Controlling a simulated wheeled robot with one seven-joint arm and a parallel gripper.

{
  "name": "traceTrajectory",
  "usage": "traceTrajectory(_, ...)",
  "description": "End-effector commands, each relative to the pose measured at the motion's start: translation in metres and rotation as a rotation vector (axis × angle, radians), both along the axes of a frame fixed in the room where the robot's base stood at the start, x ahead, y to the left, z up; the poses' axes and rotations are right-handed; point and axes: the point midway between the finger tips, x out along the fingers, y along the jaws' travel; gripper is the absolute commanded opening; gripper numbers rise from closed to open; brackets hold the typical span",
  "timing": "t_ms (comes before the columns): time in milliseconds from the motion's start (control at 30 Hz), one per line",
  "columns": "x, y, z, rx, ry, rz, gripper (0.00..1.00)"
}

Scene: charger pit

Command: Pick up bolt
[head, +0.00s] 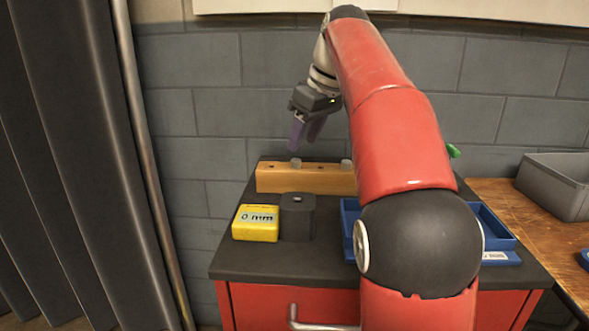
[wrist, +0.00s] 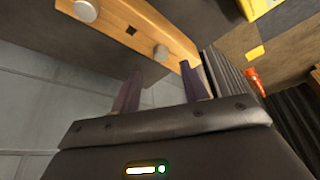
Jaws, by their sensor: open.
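Two grey round-headed bolts stand in a wooden block at the back of the cabinet top. The left bolt (head: 295,162) is just below my gripper (head: 303,141); the other bolt (head: 346,164) is further right, beside my arm. The wooden block (head: 290,178) also has small dark holes in its top. In the wrist view, my gripper (wrist: 161,72) has its two purple fingers apart, with nothing held. One bolt (wrist: 161,52) appears between and beyond the fingertips, and the second bolt (wrist: 85,11) is at the upper left. My arm hides the block's right end.
A yellow box (head: 256,223) marked "0 mm" and a dark grey block (head: 297,217) stand in front of the wooden block. A blue tray (head: 497,229) is partly behind my arm. A grey wall (head: 217,115) rises close behind. A grey bin (head: 556,187) stands on the right bench.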

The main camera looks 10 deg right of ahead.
Motion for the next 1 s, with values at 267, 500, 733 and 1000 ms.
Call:
traceTrajectory(267,0.009,0.011,-0.037,0.000,0.000,0.001,0.45)
traceTrajectory(500,0.010,0.011,-0.038,-0.001,-0.002,-0.001,0.45)
traceTrajectory(733,0.010,0.011,-0.038,-0.001,-0.001,0.000,0.20)
traceTrajectory(1000,0.010,0.011,-0.038,0.000,-0.001,0.000,0.00)
